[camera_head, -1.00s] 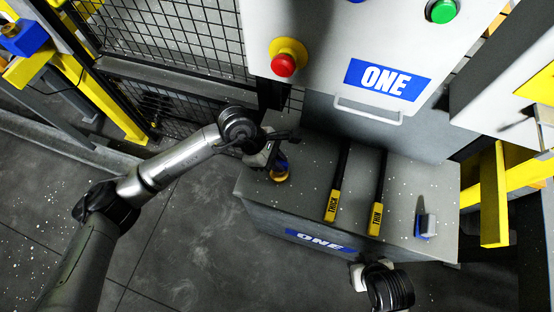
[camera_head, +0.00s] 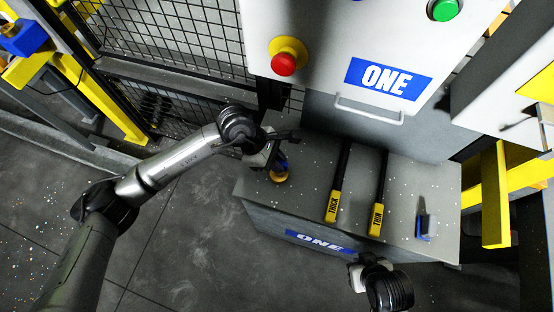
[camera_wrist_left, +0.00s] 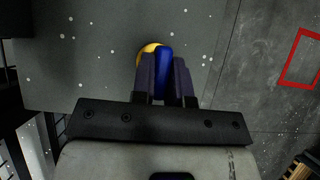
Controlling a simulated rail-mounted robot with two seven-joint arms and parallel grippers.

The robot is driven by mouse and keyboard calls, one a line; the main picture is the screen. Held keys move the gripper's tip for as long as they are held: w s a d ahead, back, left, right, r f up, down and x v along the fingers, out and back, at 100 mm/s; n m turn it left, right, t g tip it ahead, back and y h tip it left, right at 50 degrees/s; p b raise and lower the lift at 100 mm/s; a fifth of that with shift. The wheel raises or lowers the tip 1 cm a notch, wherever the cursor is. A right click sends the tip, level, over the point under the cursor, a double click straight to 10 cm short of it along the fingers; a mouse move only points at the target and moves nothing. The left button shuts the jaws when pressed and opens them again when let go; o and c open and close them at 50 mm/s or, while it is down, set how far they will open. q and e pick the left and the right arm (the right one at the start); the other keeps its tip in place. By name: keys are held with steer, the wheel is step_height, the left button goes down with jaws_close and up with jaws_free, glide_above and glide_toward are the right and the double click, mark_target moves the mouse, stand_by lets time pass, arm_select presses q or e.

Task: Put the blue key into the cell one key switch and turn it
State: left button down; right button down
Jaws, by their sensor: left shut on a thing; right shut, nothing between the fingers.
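My left gripper (camera_head: 279,163) is over the left end of the grey bench and points down. It is shut on the blue key (camera_wrist_left: 164,64), which shows between the two dark fingers in the left wrist view. A round yellow key switch (camera_head: 279,177) is on the bench top right at the key's lower end. The key and fingers cover part of the switch in the wrist view (camera_wrist_left: 147,50), so I cannot tell how deep the key sits in it. My right gripper (camera_head: 358,272) is in front of the bench's front face, low in the head view, shut and empty.
The grey bench (camera_head: 300,200) carries two yellow-ended tools labelled THICK (camera_head: 333,206) and THIN (camera_head: 376,220), and a small grey and blue item (camera_head: 427,228). Behind stands a white panel with a red button (camera_head: 284,64), a green button (camera_head: 442,10) and a handle (camera_head: 368,110). Mesh fencing (camera_head: 170,40) is at left.

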arm_select(q)
steer(key=shift+f+b, duration=0.55)
steer(key=shift+f, duration=0.1)
steer(key=shift+f+b, duration=0.6)
steer(key=shift+f, duration=0.1)
steer(key=c, duration=1.1)
jaws_free()
steer(key=shift+o, duration=0.2)
steer(key=shift+r, duration=0.1)
steer(key=p+v, duration=0.2)
steer(key=v, duration=1.1)
steer(key=shift+a+r, duration=0.2)
steer(key=shift+r, duration=0.15)
steer(key=shift+w, duration=0.1)
